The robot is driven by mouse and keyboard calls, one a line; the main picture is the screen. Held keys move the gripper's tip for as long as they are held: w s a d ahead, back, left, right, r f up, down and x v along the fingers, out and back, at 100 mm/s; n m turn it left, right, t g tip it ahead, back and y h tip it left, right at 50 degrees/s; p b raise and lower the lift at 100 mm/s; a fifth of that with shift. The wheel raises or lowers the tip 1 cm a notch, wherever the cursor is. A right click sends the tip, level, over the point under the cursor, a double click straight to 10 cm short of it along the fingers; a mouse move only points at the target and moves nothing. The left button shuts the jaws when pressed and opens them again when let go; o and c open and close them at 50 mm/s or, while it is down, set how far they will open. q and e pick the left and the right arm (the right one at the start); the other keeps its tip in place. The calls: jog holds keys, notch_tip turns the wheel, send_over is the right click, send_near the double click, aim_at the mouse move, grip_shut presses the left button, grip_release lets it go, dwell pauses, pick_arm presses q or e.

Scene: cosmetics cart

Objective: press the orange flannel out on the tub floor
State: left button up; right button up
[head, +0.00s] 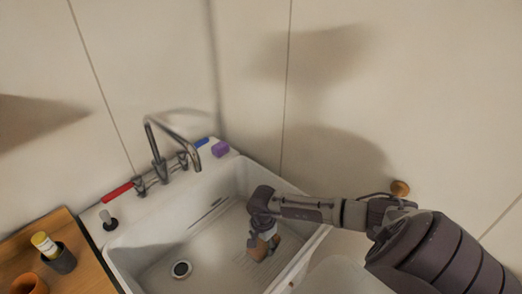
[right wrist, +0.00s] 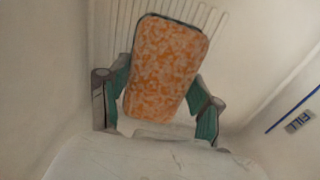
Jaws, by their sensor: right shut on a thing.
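The orange flannel (right wrist: 163,65) shows in the right wrist view as a thick, folded, speckled orange and pale block with a dark far edge. My right gripper (right wrist: 157,112) has one teal-padded finger on each side of it and is shut on it. In the head view my right gripper (head: 264,244) reaches from the right down into the white tub (head: 150,250). The flannel there is a small, partly hidden orange patch between the fingers. It is low over the ribbed tub floor; I cannot tell whether it touches. My left gripper is out of view.
A tap (head: 160,165) stands at the tub's back rim, with a purple block (head: 220,149) to its right. The drain (head: 181,269) is in the floor at left, with bare floor around it. A wooden counter (head: 85,262) holds a dark cup (head: 62,259) and an orange pot (head: 28,284).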

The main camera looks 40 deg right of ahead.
jog(key=shift+w+d+r+p, duration=0.1)
jog(key=shift+d+r+p, duration=0.15)
jog(key=shift+r+p, duration=0.5)
jog(key=r, duration=0.1)
jog(key=r+p, duration=0.1)
jog(key=r, duration=0.2)
jog(key=shift+a+p, duration=0.25)
jog(key=shift+p, duration=0.1)
notch_tip(320, 180, up, 2)
jog(key=shift+r+p, duration=0.15)
jog(key=shift+p, duration=0.6)
jog(key=shift+r+p, duration=0.4)
jog(key=shift+r, duration=0.35)
